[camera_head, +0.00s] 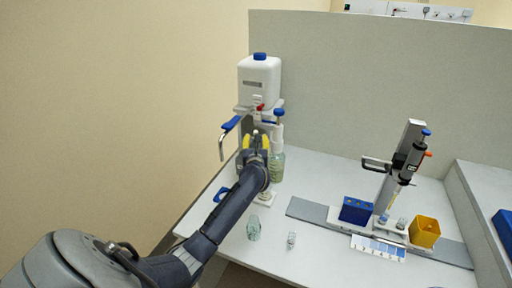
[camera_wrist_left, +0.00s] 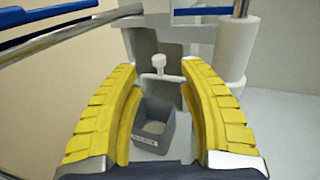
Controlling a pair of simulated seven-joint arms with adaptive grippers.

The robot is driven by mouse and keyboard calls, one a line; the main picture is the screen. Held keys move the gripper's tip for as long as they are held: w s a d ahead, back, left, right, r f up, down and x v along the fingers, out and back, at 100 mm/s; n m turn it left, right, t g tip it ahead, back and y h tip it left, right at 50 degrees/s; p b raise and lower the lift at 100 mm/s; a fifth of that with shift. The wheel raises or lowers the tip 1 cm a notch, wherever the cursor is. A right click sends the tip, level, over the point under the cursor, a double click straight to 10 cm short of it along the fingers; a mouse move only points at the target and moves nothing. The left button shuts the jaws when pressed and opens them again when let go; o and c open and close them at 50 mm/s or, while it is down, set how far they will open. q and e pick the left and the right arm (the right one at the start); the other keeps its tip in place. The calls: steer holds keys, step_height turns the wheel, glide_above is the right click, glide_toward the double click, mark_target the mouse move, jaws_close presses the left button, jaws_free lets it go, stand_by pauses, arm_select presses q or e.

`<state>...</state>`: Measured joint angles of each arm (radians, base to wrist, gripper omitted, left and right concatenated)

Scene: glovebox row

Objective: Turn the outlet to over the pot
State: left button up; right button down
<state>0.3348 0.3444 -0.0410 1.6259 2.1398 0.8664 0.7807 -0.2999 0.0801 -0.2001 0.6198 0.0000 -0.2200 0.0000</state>
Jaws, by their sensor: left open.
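The outlet (camera_head: 222,148) is a bent silver pipe beside a blue lever (camera_head: 231,124). It points left and down from the stand under a white tank (camera_head: 259,80). In the left wrist view, a silver pipe (camera_wrist_left: 75,42) crosses the upper left beside blue bars. A grey square pot (camera_wrist_left: 153,127) with a label shows between and beyond my fingers; in the head view I cannot make it out behind my arm. My left gripper (camera_head: 256,144) has yellow fingers, apart and empty, in front of the stand. It also shows in the left wrist view (camera_wrist_left: 165,105). My right gripper is out of view.
A green pump bottle (camera_head: 278,165) stands right of my gripper. Two small clear vessels (camera_head: 253,228) (camera_head: 291,240) stand near the front edge. At right are a blue rack (camera_head: 356,210), a yellow bin (camera_head: 425,232) and a tilted stand (camera_head: 402,165). The table between is clear.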

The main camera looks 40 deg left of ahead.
arm_select(q)
steer(key=shift+v, duration=2.25)
steer(key=shift+d, duration=0.1)
